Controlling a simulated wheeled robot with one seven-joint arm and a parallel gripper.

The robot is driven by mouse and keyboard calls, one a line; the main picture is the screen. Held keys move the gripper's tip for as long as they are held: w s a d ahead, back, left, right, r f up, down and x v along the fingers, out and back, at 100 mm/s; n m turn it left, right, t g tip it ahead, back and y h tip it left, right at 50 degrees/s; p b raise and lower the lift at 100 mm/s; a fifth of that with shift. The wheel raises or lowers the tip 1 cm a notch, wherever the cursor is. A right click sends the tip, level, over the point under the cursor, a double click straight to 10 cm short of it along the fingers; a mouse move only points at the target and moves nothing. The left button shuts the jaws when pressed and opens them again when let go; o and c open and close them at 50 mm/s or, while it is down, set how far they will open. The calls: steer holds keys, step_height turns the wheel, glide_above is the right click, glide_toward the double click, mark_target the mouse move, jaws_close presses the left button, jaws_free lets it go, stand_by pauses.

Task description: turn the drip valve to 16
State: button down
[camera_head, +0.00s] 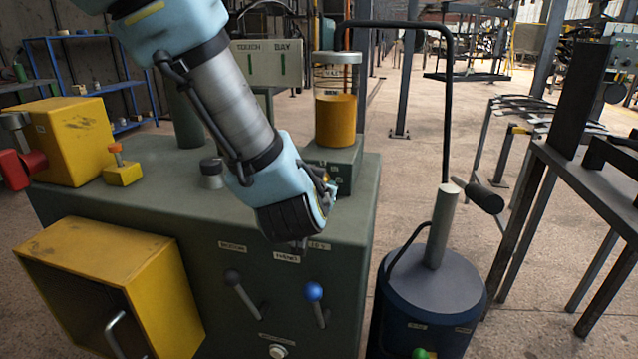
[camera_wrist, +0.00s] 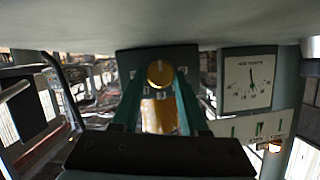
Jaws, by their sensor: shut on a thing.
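The drip valve is a small brass knob (camera_wrist: 158,73) on the front of a dark green block (camera_wrist: 190,58) in the wrist view. My gripper (camera_wrist: 159,78) has its two green fingers on either side of the knob and is shut on it. In the head view my gripper (camera_head: 326,187) is at the front of the green block (camera_head: 346,172), below an amber oil cup (camera_head: 336,120) with a clear upper part. The wrist hides most of the knob there. Small number plates sit around the knob, too small to read, so its setting cannot be told.
The block stands on a dark green cabinet (camera_head: 345,215) with black (camera_head: 245,293) and blue-knobbed (camera_head: 315,293) levers on its front. A yellow box (camera_head: 70,140) is at left. A blue drum (camera_head: 432,290) with a tall bent pipe stands at right. A gauge (camera_wrist: 248,80) shows in the wrist view.

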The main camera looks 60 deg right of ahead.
steer(key=c, duration=0.7)
jaws_free()
steer(key=shift+a, duration=0.1)
steer(key=v, duration=1)
steer(key=shift+s+a+r, duration=0.1)
steer(key=shift+a+r, duration=0.05)
steer(key=shift+a, duration=0.1)
